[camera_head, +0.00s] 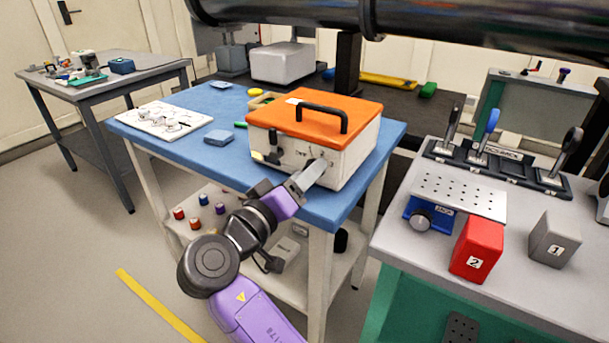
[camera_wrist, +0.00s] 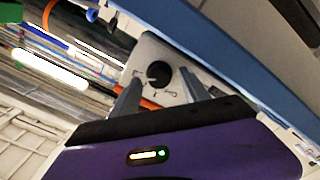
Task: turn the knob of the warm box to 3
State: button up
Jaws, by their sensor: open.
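The warm box (camera_head: 268,142) is a white box with an orange lid and black handle, standing on the blue table. Its front panel faces my arm. In the wrist view a black knob (camera_wrist: 159,74) sits on the pale panel (camera_wrist: 150,50), with small dial marks too small to read. My gripper (camera_head: 314,168) is at the front of the box and hides most of the knob in the head view. In the wrist view my gripper (camera_wrist: 160,88) is open, with one finger on each side of the knob. I cannot tell whether they touch it.
The blue table (camera_head: 225,180) also holds a white board (camera_head: 150,118) with fittings and a small blue box (camera_head: 219,138). At right a grey bench (camera_head: 400,235) carries levers, a red block (camera_head: 477,250) and a grey block (camera_head: 553,240). A dark pipe (camera_head: 450,20) crosses overhead.

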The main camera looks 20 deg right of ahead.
jog(key=v, duration=0.7)
jog(key=shift+s+a, duration=0.2)
jog(key=shift+a, duration=0.05)
jog(key=w+a+f+n+t+y, duration=0.3)
jog(key=w+a+n+t+y, duration=0.2)
jog(key=a+n+t+y, duration=0.3)
jog(key=s+f+n+g+y, duration=0.1)
jog(key=s+f+y, duration=0.95)
jog(key=s, duration=0.25)
jog(key=s+d+f+m+g+h, duration=0.15)
jog(key=s+d, duration=0.35)
jog(key=s, duration=0.5)
jog(key=s+d+m+h, duration=0.1)
jog(key=s+d+m, duration=0.3)
jog(key=s, duration=0.7)
jog(key=s+d+f+m+g+h, duration=0.1)
jog(key=s+d, duration=0.5)
jog(key=s, duration=0.4)
notch_tip(320, 180, up, 15)
jog(key=p, duration=1.5)
jog(key=shift+f, duration=0.2)
